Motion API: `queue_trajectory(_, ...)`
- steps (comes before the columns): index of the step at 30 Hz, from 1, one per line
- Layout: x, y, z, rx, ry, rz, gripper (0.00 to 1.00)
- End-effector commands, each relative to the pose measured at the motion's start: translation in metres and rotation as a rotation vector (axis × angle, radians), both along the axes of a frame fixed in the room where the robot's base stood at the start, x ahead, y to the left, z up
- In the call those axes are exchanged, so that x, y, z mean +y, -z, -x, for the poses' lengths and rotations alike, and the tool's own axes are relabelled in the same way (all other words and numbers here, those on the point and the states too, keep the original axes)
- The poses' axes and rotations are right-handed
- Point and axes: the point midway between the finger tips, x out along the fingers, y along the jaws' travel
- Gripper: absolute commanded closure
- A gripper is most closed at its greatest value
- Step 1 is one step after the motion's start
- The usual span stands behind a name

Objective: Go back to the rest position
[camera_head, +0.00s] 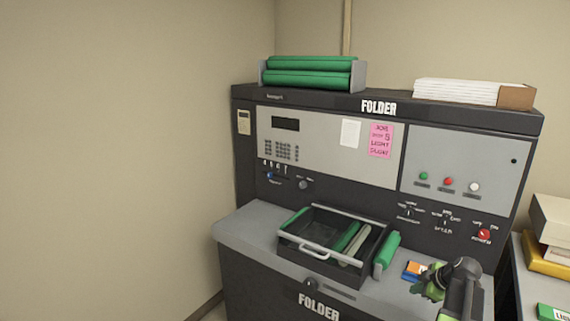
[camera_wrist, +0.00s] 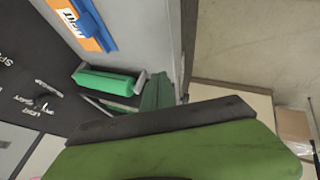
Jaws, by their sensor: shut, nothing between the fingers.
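My gripper (camera_head: 424,287) is at the lower right of the head view, low over the right end of the folder's grey ledge (camera_head: 250,228). It is green and black, looks shut and holds nothing that I can see. My black and green arm rises behind it and bends down at the right. In the wrist view the gripper's green and dark body (camera_wrist: 170,145) fills the bottom. A small blue and orange box (camera_head: 413,270) lies just left of the gripper; whether they touch is unclear.
A black tray (camera_head: 314,252) with green and pale rollers sits on the ledge, a green roller (camera_head: 387,254) beside it. The folder's control panel (camera_head: 328,145) stands behind. Boxes (camera_head: 553,222) crowd the right edge. Bare wall is at left.

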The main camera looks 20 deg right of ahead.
Motion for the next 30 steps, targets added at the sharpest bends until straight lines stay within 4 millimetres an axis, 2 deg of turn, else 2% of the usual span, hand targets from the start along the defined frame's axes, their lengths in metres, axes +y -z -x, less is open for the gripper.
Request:
queue_trajectory(1, 0.023, 0.000, -0.019, 0.003, -0.042, 0.001, 1.00)
queue_trajectory(2, 0.037, 0.001, -0.030, 0.005, -0.069, 0.003, 1.00)
queue_trajectory(5, 0.100, 0.003, -0.072, 0.020, -0.181, 0.012, 1.00)
queue_trajectory(6, 0.132, 0.005, -0.088, 0.031, -0.233, 0.015, 1.00)
queue_trajectory(8, 0.182, 0.008, -0.108, 0.054, -0.302, 0.015, 1.00)
queue_trajectory(9, 0.215, 0.010, -0.118, 0.073, -0.339, 0.010, 1.00)
queue_trajectory(11, 0.268, 0.014, -0.129, 0.108, -0.384, -0.005, 1.00)
queue_trajectory(12, 0.302, 0.017, -0.134, 0.135, -0.404, -0.014, 1.00)
queue_trajectory(15, 0.382, 0.024, -0.134, 0.215, -0.423, -0.044, 1.00)
queue_trajectory(18, 0.449, 0.030, -0.122, 0.304, -0.393, -0.071, 1.00)
queue_trajectory(21, 0.502, 0.037, -0.100, 0.400, -0.305, -0.093, 1.00)
queue_trajectory(24, 0.531, 0.041, -0.077, 0.487, -0.149, -0.111, 1.00)
queue_trajectory(25, 0.534, 0.043, -0.070, 0.507, -0.093, -0.115, 1.00)
queue_trajectory(27, 0.533, 0.044, -0.057, 0.548, 0.060, -0.130, 1.00)
queue_trajectory(30, 0.518, 0.046, -0.041, 0.587, 0.301, -0.157, 1.00)
